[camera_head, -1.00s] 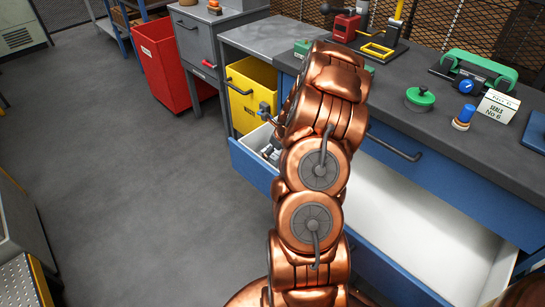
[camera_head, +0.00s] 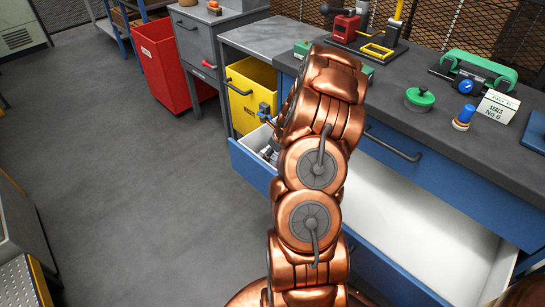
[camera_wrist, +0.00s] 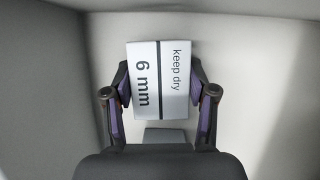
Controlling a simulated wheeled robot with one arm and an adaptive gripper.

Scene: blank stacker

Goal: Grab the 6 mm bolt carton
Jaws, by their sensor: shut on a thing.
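The 6 mm bolt carton (camera_wrist: 160,78) is a white box with a dark stripe, marked "6 mm" and "keep dry". It shows in the wrist view between the two fingers of my gripper (camera_wrist: 159,88), slightly tilted in the picture. The fingers are shut on its left and right sides. Pale drawer surfaces surround it; I cannot tell whether it touches the floor below. In the head view my copper arm reaches to the open drawer (camera_head: 425,235) and hides the carton.
A small grey block (camera_wrist: 166,136) shows just below the carton in the wrist view. A yellow bin (camera_head: 250,95) stands beyond the drawer.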

